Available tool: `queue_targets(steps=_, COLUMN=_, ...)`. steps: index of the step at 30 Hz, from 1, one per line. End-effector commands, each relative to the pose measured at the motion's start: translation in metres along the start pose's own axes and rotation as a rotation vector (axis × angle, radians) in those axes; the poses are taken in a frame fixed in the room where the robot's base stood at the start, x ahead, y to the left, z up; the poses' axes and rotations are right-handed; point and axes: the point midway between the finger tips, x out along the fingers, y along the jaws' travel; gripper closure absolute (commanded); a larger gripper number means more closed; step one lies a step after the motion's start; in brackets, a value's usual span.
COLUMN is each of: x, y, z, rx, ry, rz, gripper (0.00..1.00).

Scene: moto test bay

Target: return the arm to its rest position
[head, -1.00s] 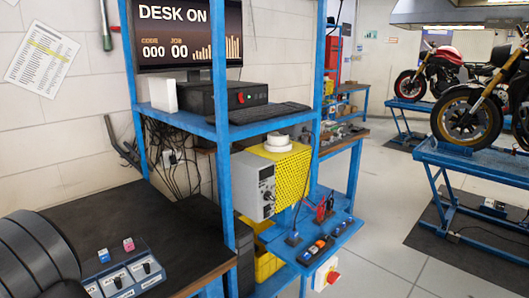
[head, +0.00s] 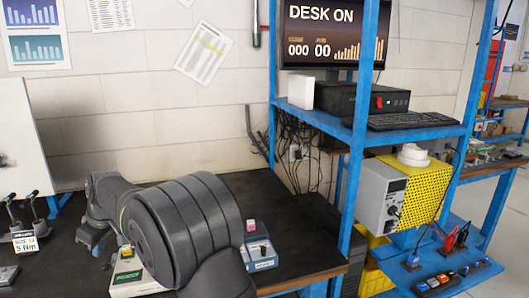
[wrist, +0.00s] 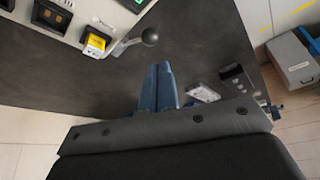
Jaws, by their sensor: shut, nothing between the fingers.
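My gripper (wrist: 158,88) shows in the wrist view as two blue-grey fingers side by side, shut with nothing between them. It is over the dark bench top (wrist: 195,45), below and to the right of a lever with a round knob (wrist: 150,36). The fingers cannot be made out clearly there.
A switch box (head: 260,254) with a pink button stands right of my arm. Small levers (head: 35,212) stand at the left. A blue shelf rack (head: 400,134) holds a monitor (head: 332,35) and a yellow-grey power supply (head: 384,208). Bench surface is clear beside the rack.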

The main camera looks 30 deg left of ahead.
Motion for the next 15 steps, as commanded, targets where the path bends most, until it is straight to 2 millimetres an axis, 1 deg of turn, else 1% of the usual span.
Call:
queue_targets(steps=3, x=-0.0080, y=0.0001, z=-0.0034, rx=0.000, ry=0.001, rz=0.001, gripper=1.00)
queue_targets(steps=6, x=-0.0115, y=0.0000, z=-0.0047, rx=0.000, ry=0.000, rz=0.000, gripper=1.00)
queue_targets(steps=15, x=-0.0118, y=0.0000, z=-0.0048, rx=0.000, ry=0.000, rz=0.000, gripper=1.00)
